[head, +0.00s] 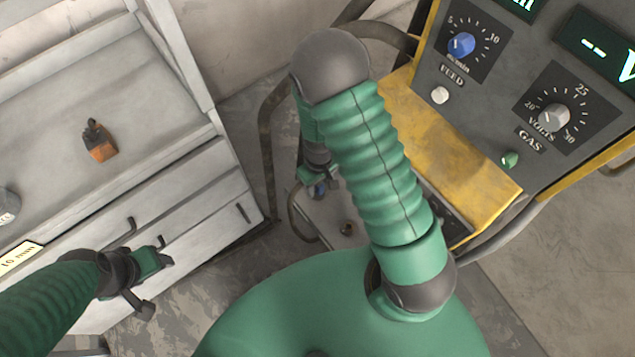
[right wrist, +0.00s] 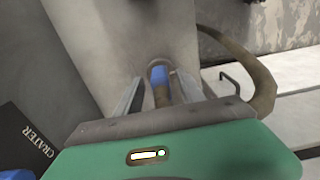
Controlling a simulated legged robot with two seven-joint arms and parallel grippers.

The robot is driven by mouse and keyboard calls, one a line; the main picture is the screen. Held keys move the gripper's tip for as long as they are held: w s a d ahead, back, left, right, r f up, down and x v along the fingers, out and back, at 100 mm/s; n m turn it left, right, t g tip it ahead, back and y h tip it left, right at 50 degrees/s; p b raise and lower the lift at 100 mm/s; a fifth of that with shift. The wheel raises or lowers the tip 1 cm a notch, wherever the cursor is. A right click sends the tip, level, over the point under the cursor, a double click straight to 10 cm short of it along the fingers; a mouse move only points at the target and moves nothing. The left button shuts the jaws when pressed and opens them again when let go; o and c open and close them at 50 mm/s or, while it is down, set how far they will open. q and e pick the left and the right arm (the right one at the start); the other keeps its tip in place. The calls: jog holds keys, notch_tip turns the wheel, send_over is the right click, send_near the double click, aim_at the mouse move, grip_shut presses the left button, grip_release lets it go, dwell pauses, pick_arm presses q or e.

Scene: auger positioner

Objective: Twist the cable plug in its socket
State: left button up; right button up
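The blue cable plug (right wrist: 160,86) shows in the right wrist view, at a brownish round fitting (right wrist: 157,64) on a pale grey panel, probably the socket. My right gripper (right wrist: 158,82) has its fingers on either side of the plug, with a visible gap on each side. In the head view the right gripper (head: 318,182) is low at the machine's front, partly hidden by my own arm; a bit of blue (head: 318,190) shows at it. My left gripper (head: 155,282) is in front of the grey drawers, its fingers apart and empty.
The machine's control panel (head: 490,100) with knobs and a yellow ledge (head: 450,165) stands at right. A grey drawer cabinet (head: 190,200) with an orange-and-black object (head: 100,142) on top is at left. A brown hose (right wrist: 262,85) curves beside the right gripper.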

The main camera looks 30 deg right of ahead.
jog(key=c, duration=0.5)
jog(key=shift+a, duration=0.15)
grip_shut()
jog(key=shift+r, duration=0.1)
jog(key=shift+m+p, duration=0.7)
jog(key=shift+m, duration=0.4)
jog(key=shift+m+p, duration=0.4)
jog(key=shift+m, duration=1.1)
